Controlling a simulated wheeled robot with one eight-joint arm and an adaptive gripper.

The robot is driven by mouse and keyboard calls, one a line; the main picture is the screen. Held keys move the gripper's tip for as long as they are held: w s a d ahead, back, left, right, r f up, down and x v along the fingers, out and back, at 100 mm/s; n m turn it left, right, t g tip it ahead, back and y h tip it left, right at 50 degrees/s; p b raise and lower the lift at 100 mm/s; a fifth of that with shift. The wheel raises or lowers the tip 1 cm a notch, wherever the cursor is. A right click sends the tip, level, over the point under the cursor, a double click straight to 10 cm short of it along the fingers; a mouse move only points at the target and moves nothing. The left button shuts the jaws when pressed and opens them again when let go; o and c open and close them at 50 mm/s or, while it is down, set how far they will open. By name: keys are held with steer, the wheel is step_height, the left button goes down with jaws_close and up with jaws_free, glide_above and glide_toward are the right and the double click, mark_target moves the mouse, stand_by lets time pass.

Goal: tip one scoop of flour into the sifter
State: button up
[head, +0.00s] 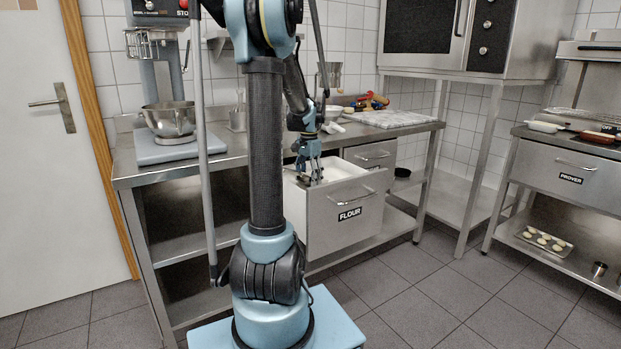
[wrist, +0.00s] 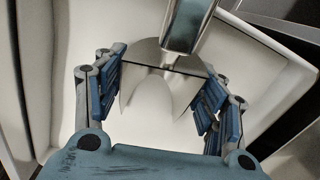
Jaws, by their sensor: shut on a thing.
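My gripper (head: 308,172) is down at the open drawer labelled FLOUR (head: 349,222), inside or just above its mouth. In the wrist view its blue fingers (wrist: 160,100) stand on either side of a metal scoop (wrist: 185,25) and are shut on it. The handle points to the top of that view. White flour (wrist: 148,105) shows at the scoop's lower edge against the pale drawer inside; I cannot tell how much the scoop holds. A grey metal cup-shaped thing (head: 330,75) is above the bench behind my arm; I cannot tell whether it is the sifter.
The steel bench (head: 225,160) carries a mixer bowl (head: 170,118) at left and a marble slab (head: 388,118) at right. Red and yellow items (head: 373,100) lie behind the slab. The drawer's front and side walls stand close around my gripper. Tiled floor is clear at front right.

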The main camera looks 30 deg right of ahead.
steer(key=shift+d+f, duration=0.1)
steer(key=shift+d, duration=0.1)
steer(key=shift+w+d, duration=0.15)
steer(key=shift+d, duration=0.25)
steer(key=shift+w+d+f, duration=0.1)
steer(key=shift+w+d, duration=0.05)
steer(key=shift+d, duration=0.45)
steer(key=shift+d, duration=0.2)
steer(key=shift+w+d, duration=0.15)
steer(key=shift+d, duration=0.25)
stand_by(0.7)
step_height(320, 180, up, 19)
steer(key=h, duration=0.3)
steer(key=shift+t, duration=0.4)
stand_by(1.6)
stand_by(0.4)
